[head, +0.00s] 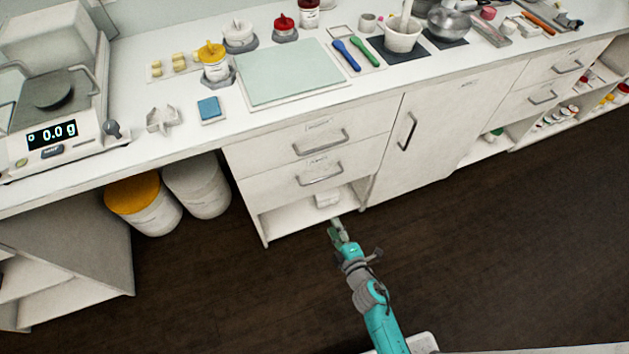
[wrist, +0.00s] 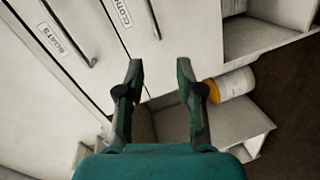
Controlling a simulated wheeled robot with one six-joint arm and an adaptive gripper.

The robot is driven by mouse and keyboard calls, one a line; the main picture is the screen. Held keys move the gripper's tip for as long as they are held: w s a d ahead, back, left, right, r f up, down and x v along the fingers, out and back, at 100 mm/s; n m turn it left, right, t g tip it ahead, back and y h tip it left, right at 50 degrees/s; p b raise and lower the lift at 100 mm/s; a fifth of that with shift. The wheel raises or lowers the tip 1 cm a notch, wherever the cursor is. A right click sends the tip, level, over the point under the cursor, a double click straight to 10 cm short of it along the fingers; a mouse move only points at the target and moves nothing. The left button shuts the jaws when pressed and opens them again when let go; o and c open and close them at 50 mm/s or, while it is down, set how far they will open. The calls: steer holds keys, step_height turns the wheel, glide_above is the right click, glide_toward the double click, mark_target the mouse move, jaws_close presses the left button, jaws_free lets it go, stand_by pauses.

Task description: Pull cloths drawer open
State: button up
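The cloths drawer (head: 285,189) is the lower of two white drawers under the counter and looks shut, flush with the cabinet. Its bar handle (head: 320,178) runs level across its front. In the wrist view the drawer (wrist: 135,42) carries a partly cut-off "CLOTH" label, and its handle (wrist: 153,20) shows at the top edge, beyond the fingertips. My gripper (head: 335,226) is in front of and below the drawer, near the open shelf. In the wrist view my gripper (wrist: 160,68) is open, with nothing between its fingers and apart from the handle.
The upper drawer (head: 265,150), labelled "BOATS" in the wrist view, looks shut. An open shelf (head: 290,217) with a small white item lies below the cloths drawer. Yellow-lidded (head: 150,207) and white tubs stand left. A cabinet door (head: 435,125) is right. Dark floor in front is clear.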

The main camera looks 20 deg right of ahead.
mark_target(315, 181)
steer(key=w+f+n, duration=0.1)
steer(key=w, duration=0.5)
steer(key=w+f+n, duration=0.1)
steer(key=w, duration=0.6)
steer(key=w+a+f+n, duration=0.1)
steer(key=w, duration=0.6)
jaws_close()
